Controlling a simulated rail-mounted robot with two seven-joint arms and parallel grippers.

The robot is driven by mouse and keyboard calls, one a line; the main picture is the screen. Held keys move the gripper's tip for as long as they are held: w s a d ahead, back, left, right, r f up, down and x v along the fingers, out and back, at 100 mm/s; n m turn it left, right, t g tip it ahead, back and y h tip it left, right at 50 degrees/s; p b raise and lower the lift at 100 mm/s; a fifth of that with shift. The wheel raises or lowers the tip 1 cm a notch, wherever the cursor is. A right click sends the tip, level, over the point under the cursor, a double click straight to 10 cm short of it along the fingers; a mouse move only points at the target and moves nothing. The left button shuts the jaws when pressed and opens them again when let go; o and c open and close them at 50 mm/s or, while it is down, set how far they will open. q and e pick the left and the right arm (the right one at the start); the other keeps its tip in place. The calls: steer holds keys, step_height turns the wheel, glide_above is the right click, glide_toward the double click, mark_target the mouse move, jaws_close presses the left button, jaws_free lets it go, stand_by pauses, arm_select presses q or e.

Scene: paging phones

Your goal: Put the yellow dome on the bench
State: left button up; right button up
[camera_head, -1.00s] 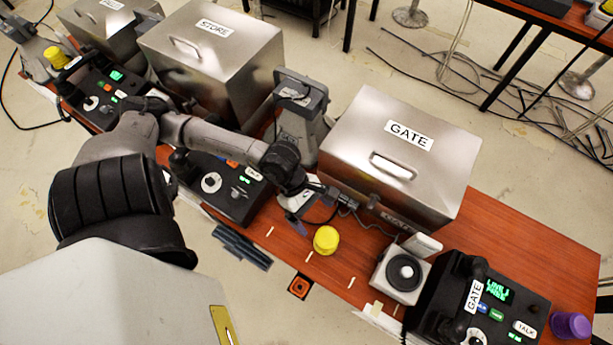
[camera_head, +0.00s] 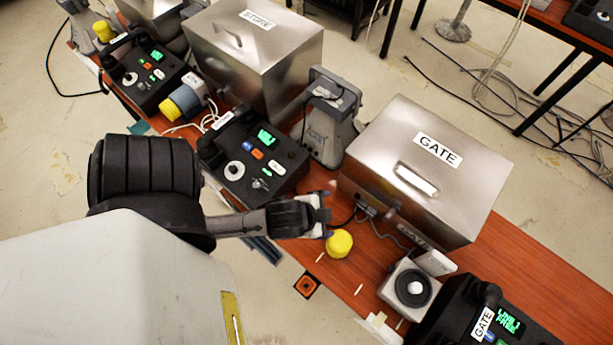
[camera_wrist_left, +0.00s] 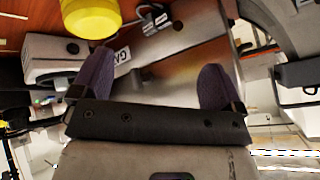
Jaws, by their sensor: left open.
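The yellow dome (camera_head: 339,243) stands on the red-brown bench (camera_head: 365,270), in front of the GATE box. It also shows at the top left of the left wrist view (camera_wrist_left: 92,18), partly cut off by the picture edge. My left gripper (camera_head: 326,214) is open and empty, just behind and left of the dome in the head view. In the left wrist view its two dark fingers (camera_wrist_left: 155,85) are spread with nothing between them, and the dome lies outside them. My right gripper is not in view.
The metal GATE box (camera_head: 428,172) stands behind the dome. A white speaker unit (camera_head: 411,287) and a black GATE console (camera_head: 480,318) are at the right. Another black console (camera_head: 255,160) and a grey stand (camera_head: 325,125) are left of the box. Cables lie near the box.

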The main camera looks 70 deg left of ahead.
arm_select(q)
steer(key=s+d+f+n+g+h, duration=0.1)
steer(key=s+d+f+g+h, duration=0.1)
steer(key=s+d+g, duration=0.1)
steer(key=s+g, duration=0.1)
steer(key=s, duration=0.1)
steer(key=shift+s+d+f+n, duration=0.3)
steer(key=shift+d+f, duration=0.05)
steer(key=shift+d, duration=0.05)
